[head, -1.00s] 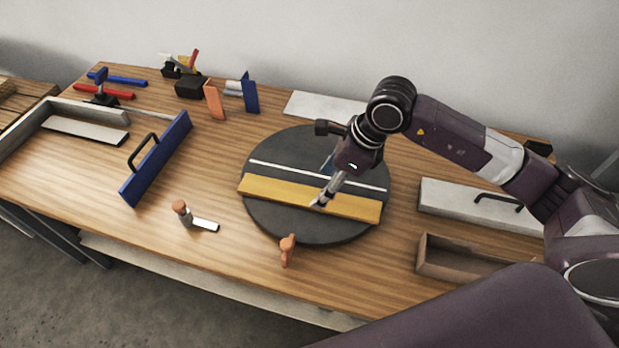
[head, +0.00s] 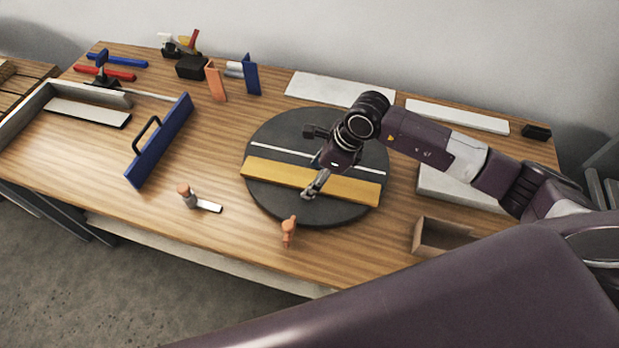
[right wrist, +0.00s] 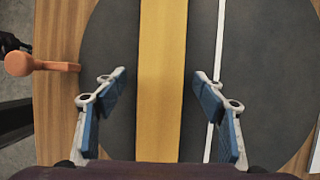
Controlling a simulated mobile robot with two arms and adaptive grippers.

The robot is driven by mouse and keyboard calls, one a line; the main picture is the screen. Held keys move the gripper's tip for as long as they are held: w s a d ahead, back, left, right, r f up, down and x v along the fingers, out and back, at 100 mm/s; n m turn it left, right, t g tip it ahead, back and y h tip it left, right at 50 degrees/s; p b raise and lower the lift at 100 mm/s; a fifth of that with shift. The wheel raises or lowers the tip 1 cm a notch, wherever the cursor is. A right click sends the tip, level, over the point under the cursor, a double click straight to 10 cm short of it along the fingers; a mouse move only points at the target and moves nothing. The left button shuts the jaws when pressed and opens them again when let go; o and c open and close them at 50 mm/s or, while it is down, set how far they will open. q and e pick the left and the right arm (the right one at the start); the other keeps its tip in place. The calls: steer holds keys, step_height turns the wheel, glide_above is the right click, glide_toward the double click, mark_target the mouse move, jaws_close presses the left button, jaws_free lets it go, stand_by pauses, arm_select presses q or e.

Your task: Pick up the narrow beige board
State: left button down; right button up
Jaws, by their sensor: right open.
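The narrow board (head: 350,188), yellow-tan in these pictures, lies flat across the dark round turntable (head: 275,133). In the right wrist view the board (right wrist: 162,60) runs top to bottom through the middle. My right gripper (head: 310,194) is over the board in the head view, partly covering it. In the right wrist view the same gripper (right wrist: 159,75) is open, with one blue-padded finger on each side of the board and a gap on both sides. Nothing is between the fingers but the board below. How high the fingertips are is hard to tell. My left gripper is not in view.
An orange peg-like piece (head: 289,232) stands at the turntable's front edge. A blue plate with a black handle (head: 160,140) is to the left. An open brown box (head: 440,235) and a grey slab (head: 450,190) are right. A pale panel (head: 340,88) lies behind.

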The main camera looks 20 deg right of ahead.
steer(key=shift+w, duration=0.1)
steer(key=c, duration=1.5)
steer(key=shift+o, duration=0.2)
steer(key=shift+r, duration=0.1)
